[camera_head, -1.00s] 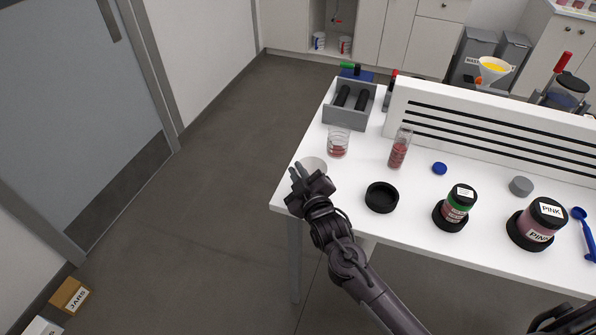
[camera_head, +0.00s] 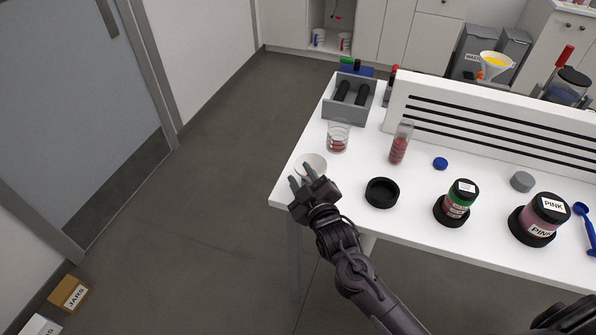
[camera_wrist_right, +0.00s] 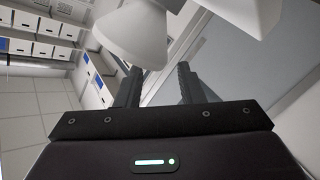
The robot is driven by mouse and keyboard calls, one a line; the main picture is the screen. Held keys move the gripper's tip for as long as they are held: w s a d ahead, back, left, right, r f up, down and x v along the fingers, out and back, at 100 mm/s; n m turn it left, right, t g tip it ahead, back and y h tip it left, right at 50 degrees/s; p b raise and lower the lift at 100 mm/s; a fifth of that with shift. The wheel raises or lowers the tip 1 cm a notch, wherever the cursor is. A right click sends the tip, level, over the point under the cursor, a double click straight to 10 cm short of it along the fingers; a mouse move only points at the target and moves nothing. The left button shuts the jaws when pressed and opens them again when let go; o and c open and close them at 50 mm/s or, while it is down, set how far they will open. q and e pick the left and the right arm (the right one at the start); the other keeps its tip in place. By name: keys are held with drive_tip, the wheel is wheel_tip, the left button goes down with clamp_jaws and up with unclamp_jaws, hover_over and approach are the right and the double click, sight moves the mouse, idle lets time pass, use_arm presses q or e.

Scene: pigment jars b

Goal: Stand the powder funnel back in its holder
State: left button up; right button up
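A white round, cone-like piece (camera_head: 311,164), which looks like the powder funnel, is at the left front corner of the white table, partly hidden by my right gripper. My right gripper (camera_head: 301,177) is just in front of it with its two fingers apart and nothing between them. In the right wrist view the open fingers (camera_wrist_right: 158,84) show with a white flared cone (camera_wrist_right: 135,38) just beyond the left finger. A second white shape (camera_wrist_right: 252,8) is cut off at the top. I cannot make out a funnel holder for certain. My left gripper is not in view.
Nearby stand a glass beaker with red powder (camera_head: 338,138), a red-filled vial (camera_head: 400,145), a black ring (camera_head: 382,193) and a grey box (camera_head: 345,108). Labelled jars (camera_head: 546,215) are to the right. A slotted white panel (camera_head: 490,125) bounds the back.

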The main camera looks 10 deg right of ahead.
drive_tip(key=shift+s+d+r+b, duration=0.15)
drive_tip(key=shift+s+b, duration=0.05)
drive_tip(key=shift+s, duration=0.95)
drive_tip(key=shift+s+d+r+b, duration=0.1)
drive_tip(key=shift+s+b, duration=0.1)
drive_tip(key=shift+s, duration=0.95)
